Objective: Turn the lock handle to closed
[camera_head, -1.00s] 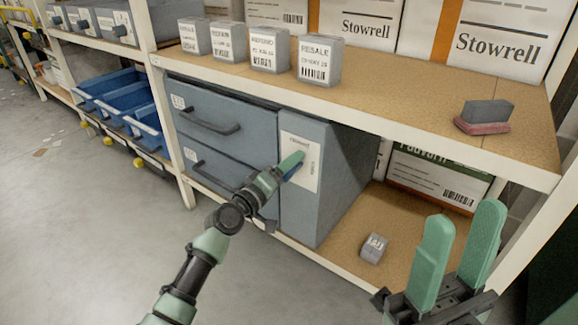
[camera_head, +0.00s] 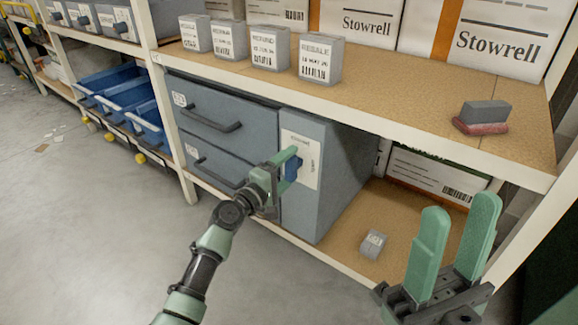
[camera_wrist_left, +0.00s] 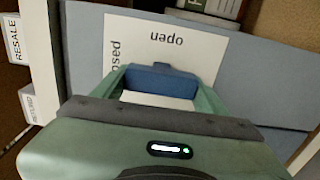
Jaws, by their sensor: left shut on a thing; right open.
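The blue lock handle (camera_head: 291,168) sits on a white label plate (camera_head: 300,145) on the front of the grey cabinet's right-hand panel (camera_head: 307,220). My left gripper (camera_head: 286,165) is shut on the handle, with one green finger on each side of it. In the left wrist view the handle (camera_wrist_left: 160,78) spans between the fingers, and the plate's words "open" and part of "closed" (camera_wrist_left: 115,62) show. A small tab on the handle's edge faces the "open" side. My right gripper (camera_head: 452,250) is open and empty, in front of the lower shelf.
Two grey drawers with dark handles (camera_head: 212,122) are left of the panel. Small grey boxes (camera_head: 319,58) and a grey block on a red base (camera_head: 482,117) stand on the shelf above. A small grey box (camera_head: 373,244) lies on the lower shelf. White rack posts (camera_head: 172,125) border the bay.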

